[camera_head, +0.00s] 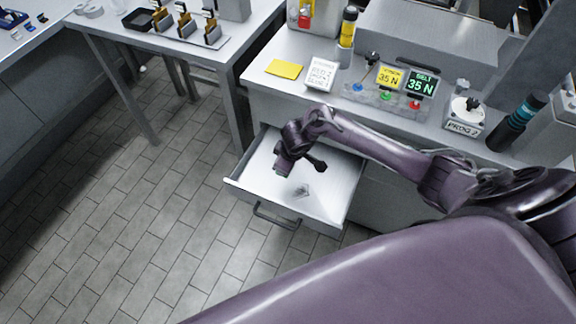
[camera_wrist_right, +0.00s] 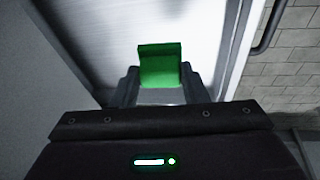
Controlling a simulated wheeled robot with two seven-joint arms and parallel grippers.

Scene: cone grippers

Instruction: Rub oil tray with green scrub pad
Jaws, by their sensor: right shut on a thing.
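My right gripper (camera_wrist_right: 158,85) is shut on the green scrub pad (camera_wrist_right: 160,65), which stands up between its two fingers in the right wrist view. The pad's bright green face is plain there. In the head view my right arm comes in from the right and its hand is over the open drawer (camera_head: 338,205); the pad cannot be made out there. A small shallow black tray (camera_head: 138,20) lies on the left table, well away from the hand. I cannot tell whether it is the oil tray. My left gripper is not in view.
The white drawer has a front handle (camera_head: 277,217) and raised walls close around the hand. The counter above holds a yellow pad (camera_head: 284,69), a white note block (camera_head: 321,74) and two small displays (camera_head: 422,84). Tiled floor (camera_head: 150,230) is clear at left.

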